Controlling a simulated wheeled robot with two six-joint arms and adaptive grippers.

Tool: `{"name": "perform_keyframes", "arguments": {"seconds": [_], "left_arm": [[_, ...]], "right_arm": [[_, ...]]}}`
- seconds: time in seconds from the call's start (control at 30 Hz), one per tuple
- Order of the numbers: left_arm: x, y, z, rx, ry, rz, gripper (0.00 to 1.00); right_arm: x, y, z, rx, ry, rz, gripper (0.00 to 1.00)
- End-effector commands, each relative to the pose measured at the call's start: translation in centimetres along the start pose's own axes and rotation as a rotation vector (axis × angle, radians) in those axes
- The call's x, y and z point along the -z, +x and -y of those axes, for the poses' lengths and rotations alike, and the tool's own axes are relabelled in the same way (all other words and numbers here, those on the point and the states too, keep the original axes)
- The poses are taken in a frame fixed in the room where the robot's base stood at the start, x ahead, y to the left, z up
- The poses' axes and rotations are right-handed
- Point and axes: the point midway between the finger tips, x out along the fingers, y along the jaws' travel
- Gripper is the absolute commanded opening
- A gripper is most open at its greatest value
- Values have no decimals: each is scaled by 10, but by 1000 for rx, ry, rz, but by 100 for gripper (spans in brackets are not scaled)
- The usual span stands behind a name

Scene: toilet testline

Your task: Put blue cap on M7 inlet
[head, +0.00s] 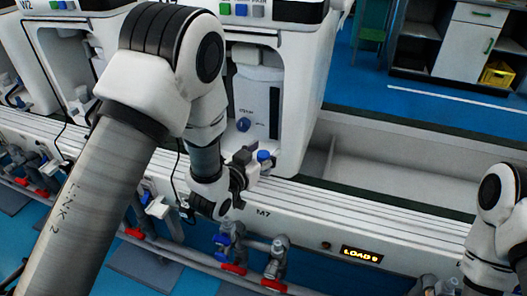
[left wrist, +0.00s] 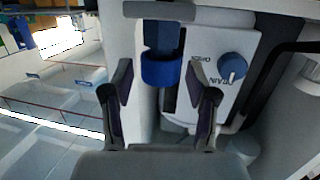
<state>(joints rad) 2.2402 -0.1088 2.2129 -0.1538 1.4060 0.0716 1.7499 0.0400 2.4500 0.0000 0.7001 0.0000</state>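A blue cap-like piece (head: 264,156) stands at the front of the M7 machine, just right of my left gripper (head: 243,168). In the left wrist view a blue ring-shaped piece (left wrist: 162,72) under a darker blue fitting lies ahead, between the two fingertips of my left gripper (left wrist: 160,82). The fingers are open, with gaps on both sides. A round blue knob (left wrist: 232,67) marked DRAIN is to the right; it also shows in the head view (head: 243,125). I cannot tell which part is the M7 inlet. My right arm is at the lower right; its gripper is hardly visible.
The M7 machine (head: 291,90) stands behind the white rail (head: 300,210). Pipes with red-handled valves (head: 233,268) run below the rail. A lit LOAD display (head: 361,254) is at the right. An empty trough (head: 400,165) lies right of the machine.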

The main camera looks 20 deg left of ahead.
Motion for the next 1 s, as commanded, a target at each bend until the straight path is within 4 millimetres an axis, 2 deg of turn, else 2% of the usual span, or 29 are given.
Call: {"name": "perform_keyframes", "arguments": {"seconds": [0.17, 0.33, 0.47, 0.67, 0.7, 0.8, 1.0], "left_arm": [[1, 0, 0, 0, 0, 0, 58], [17, -5, 0, 0, 0, 1, 58], [13, -37, 1, 3, -3, 5, 58], [12, -97, 1, 3, -5, 5, 58], [22, -99, 0, -1, -3, 6, 58], [23, -106, 0, -3, -3, 7, 58], [18, -120, 0, -1, -1, 3, 58]], "right_arm": [[0, -1, 0, 0, 0, 0, 0], [0, -13, 0, 0, 0, 0, 0], [0, -15, 0, 0, 0, 0, 0], [0, -20, 0, 0, 0, 0, 0], [0, -41, 0, 0, 0, 1, 0], [0, -67, 0, 0, 0, -1, 0], [0, -93, 1, 0, 0, 0, 0]]}}
